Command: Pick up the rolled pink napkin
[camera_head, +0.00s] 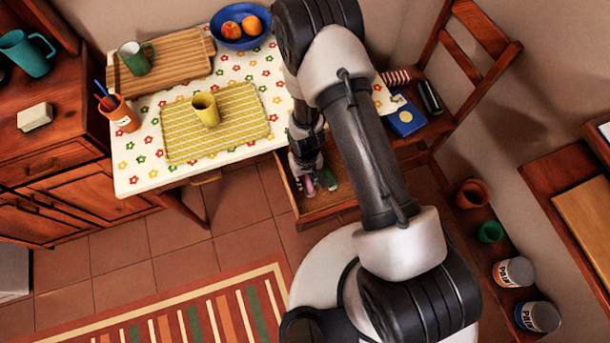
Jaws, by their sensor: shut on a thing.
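My gripper (313,184) reaches down into an open wooden drawer (338,203) below the table. It is shut on the rolled pink napkin (309,187), a small pink piece showing at the fingertips. The fingers and my arm hide much of the napkin, and I cannot tell whether it touches the drawer floor. A green item (329,179) lies in the drawer just to the right of the gripper.
The flowered table (245,150) holds a yellow cup (205,109) on a mat, a wooden board (185,60) with a green mug, and a blue fruit bowl (255,40). A chair (462,100) stands right. Paint cans (514,272) and pots are lower right.

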